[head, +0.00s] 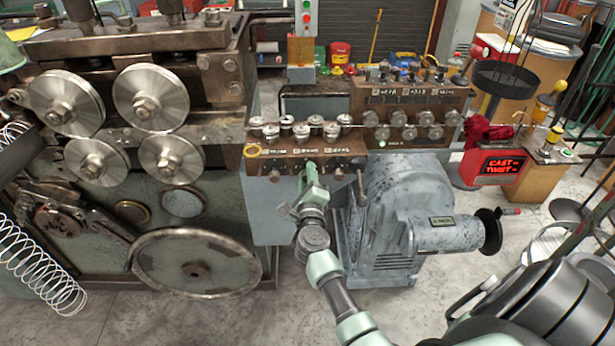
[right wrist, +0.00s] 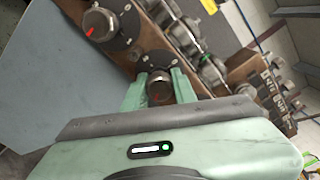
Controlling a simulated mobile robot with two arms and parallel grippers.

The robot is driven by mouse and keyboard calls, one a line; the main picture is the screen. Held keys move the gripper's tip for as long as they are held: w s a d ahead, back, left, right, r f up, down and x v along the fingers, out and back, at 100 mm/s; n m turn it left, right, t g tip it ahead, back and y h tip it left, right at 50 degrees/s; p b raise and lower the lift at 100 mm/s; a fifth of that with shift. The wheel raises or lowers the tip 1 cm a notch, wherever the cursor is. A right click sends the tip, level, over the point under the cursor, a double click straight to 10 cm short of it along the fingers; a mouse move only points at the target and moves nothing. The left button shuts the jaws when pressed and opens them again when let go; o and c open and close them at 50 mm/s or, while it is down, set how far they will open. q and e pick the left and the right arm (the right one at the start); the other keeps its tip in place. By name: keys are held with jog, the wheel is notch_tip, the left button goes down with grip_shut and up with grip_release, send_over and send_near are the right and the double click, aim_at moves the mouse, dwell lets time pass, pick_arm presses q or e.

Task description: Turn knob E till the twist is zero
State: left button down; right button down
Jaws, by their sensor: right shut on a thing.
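My right gripper (head: 312,172) reaches up to the front of the brown straightener panel (head: 262,163). In the right wrist view its two green fingers stand on either side of a round metal knob (right wrist: 160,87) and are shut on it. A red mark shows low on that knob's face. The knob's letter cannot be read, so I cannot tell from it whether this is knob E. A red-lit display (head: 503,162) at the right reads CAST and TWIST; its values are too small to read. My left gripper is not in view.
A second knob (right wrist: 100,24) with a red mark sits on the same panel, close to the gripper. Several rollers (head: 301,129) line the panel top. A grey motor (head: 410,210) stands right of my arm. Large feed wheels (head: 66,100) are at the left.

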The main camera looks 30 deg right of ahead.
jog(key=m, duration=0.2)
jog(key=m+b, duration=0.1)
jog(key=m, duration=0.1)
jog(key=shift+a+f+m, duration=0.1)
jog(key=shift+f+m, duration=0.1)
jog(key=shift+m, duration=0.1)
dwell(0.3)
jog(key=c, duration=1.1)
grip_release()
jog(key=shift+r, duration=0.1)
notch_tip(320, 180, up, 10)
jog(key=p, duration=0.7)
jog(key=shift+r, duration=0.25)
jog(key=shift+r+p, duration=1.4)
jog(key=shift+r, duration=3.35)
